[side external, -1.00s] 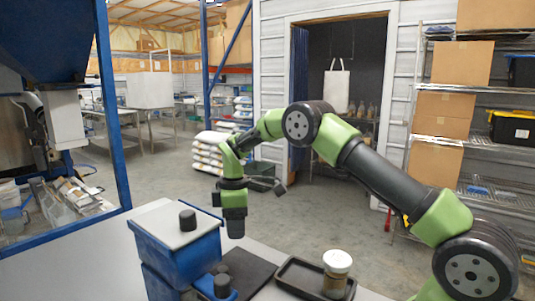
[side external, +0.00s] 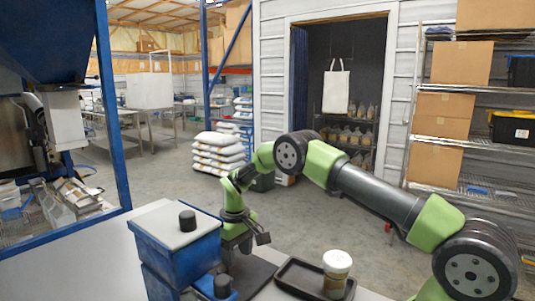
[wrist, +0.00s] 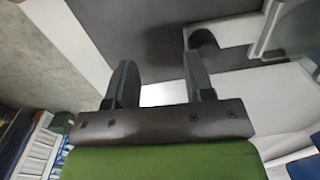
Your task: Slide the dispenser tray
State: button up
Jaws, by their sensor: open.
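The blue dispenser (side external: 180,250) stands on the pale table at the lower left, with a grey lid and a black knob (side external: 187,220) on top. The dispenser tray (side external: 214,293) shows low at its right side, blue with a dark knob (side external: 222,285). My gripper (wrist: 160,85) is open, with nothing between its fingers. In the side view it points down just beyond the dispenser's right side, and its fingertips are partly hidden there. In the wrist view a dark rounded part (wrist: 203,38), perhaps a knob, lies beyond the right finger, apart from it.
A dark mat (side external: 260,272) lies on the table beside the dispenser. A shallow black tray (side external: 298,277) to its right holds a jar with a white lid (side external: 337,263). A blue frame post (side external: 112,130) stands at the left.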

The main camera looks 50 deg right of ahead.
jog(key=d, duration=0.1)
jog(key=d+f, duration=0.1)
jog(key=d, duration=0.3)
jog(key=shift+d+f, duration=0.15)
jog(key=shift+f, duration=0.2)
jog(key=s+a+r+t, duration=0.1)
jog(key=s+a+r, duration=0.15)
jog(key=r, duration=0.85)
jog(key=s+a+r+t, duration=0.1)
jog(key=s+a+r, duration=0.15)
jog(key=r, duration=0.85)
jog(key=s+a+r+m+t, duration=0.1)
jog(key=s+a+r+t, duration=0.1)
jog(key=s+a+r, duration=0.2)
jog(key=shift+s+a+r+m, duration=0.15)
jog(key=shift+s+r+m, duration=0.25)
jog(key=shift+s+r, duration=0.95)
jog(key=shift+s+f, duration=0.15)
